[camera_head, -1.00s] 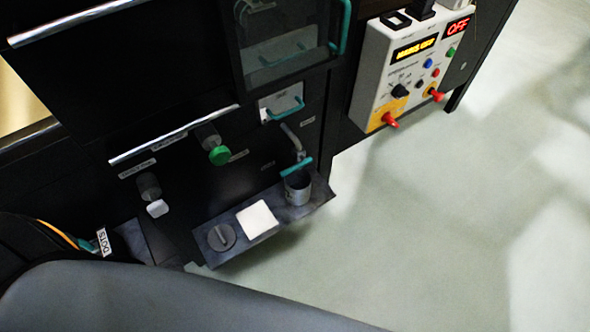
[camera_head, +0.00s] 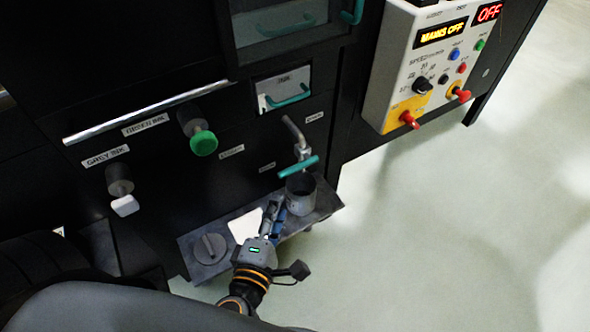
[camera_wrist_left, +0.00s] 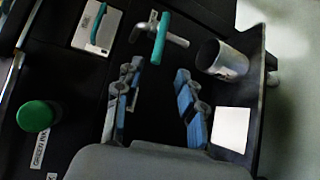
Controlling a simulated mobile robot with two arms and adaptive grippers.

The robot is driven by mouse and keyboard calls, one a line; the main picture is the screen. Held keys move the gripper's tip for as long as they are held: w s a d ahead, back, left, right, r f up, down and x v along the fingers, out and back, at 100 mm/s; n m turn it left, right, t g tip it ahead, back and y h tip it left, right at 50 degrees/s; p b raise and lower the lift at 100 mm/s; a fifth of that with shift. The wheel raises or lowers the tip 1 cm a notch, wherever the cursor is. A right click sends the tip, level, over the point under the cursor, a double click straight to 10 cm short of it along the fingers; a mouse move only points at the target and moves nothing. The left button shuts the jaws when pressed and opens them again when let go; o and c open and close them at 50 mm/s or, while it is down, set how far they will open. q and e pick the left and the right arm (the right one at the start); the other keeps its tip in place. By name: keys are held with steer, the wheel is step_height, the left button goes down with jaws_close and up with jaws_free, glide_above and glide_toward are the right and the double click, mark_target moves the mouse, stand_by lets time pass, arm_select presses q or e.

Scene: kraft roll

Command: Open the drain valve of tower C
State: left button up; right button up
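The drain valve (camera_head: 298,167) is a grey bent pipe with a teal cross handle on the dark machine front. It also shows in the left wrist view (camera_wrist_left: 160,38), top centre. A grey metal cup (camera_head: 300,192) stands under it on a small shelf and shows in the left wrist view (camera_wrist_left: 220,62). My left gripper (camera_head: 276,208) is over the shelf, left of the cup and below the valve. Its blue-padded fingers (camera_wrist_left: 158,97) are apart with nothing between them, short of the handle. My right gripper is not in view.
The shelf (camera_head: 325,203) also holds a white pad (camera_head: 246,225) and a round dark lid (camera_head: 210,247). A green knob (camera_head: 203,142), a white knob (camera_head: 125,205) and a teal-handled drawer (camera_head: 283,88) are on the front. A control box (camera_head: 400,70) is to the right. Open floor lies right.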

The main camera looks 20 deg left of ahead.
mark_target(293, 171)
arm_select(q)
steer(key=w, duration=0.4)
steer(key=w+p, duration=0.1)
steer(key=w, duration=0.1)
steer(key=shift+w+a+f, duration=0.25)
steer(key=shift+a+f, duration=0.05)
steer(key=shift+a, duration=0.05)
steer(key=w, duration=0.3)
steer(key=w+f, duration=0.1)
steer(key=w, duration=0.1)
steer(key=shift+w+a, duration=0.25)
steer(key=shift+a, duration=0.05)
steer(key=shift+w+a+f, duration=0.1)
steer(key=shift+w, duration=0.5)
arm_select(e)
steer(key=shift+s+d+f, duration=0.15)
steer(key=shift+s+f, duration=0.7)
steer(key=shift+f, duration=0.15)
arm_select(q)
jaws_close()
